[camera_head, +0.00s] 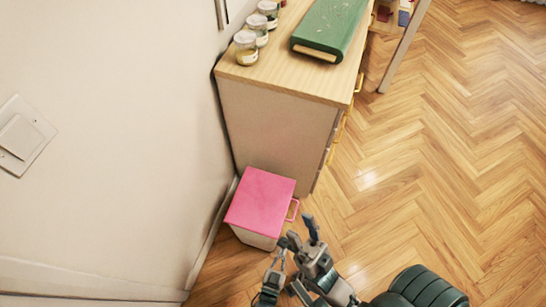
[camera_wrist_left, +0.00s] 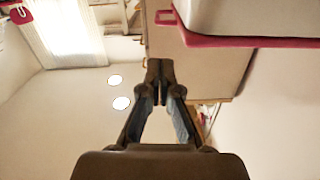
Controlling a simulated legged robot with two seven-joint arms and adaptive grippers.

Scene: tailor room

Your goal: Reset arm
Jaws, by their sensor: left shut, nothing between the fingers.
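My right gripper (camera_head: 296,228) shows at the bottom centre of the head view, beside the front right corner of a bin with a pink lid (camera_head: 262,200). Its dark fingers look spread apart, with nothing seen between them. My left gripper (camera_wrist_left: 159,70) fills the middle of the left wrist view, its fingertips together and empty. The pink-edged bin also shows at the top right of the left wrist view (camera_wrist_left: 250,41), apart from the fingertips.
A wooden drawer cabinet (camera_head: 275,120) stands behind the bin, with glass jars (camera_head: 247,50) and a green case (camera_head: 330,28) on top. A wall with a switch (camera_head: 20,137) is on the left. The herringbone floor (camera_head: 450,150) on the right is clear.

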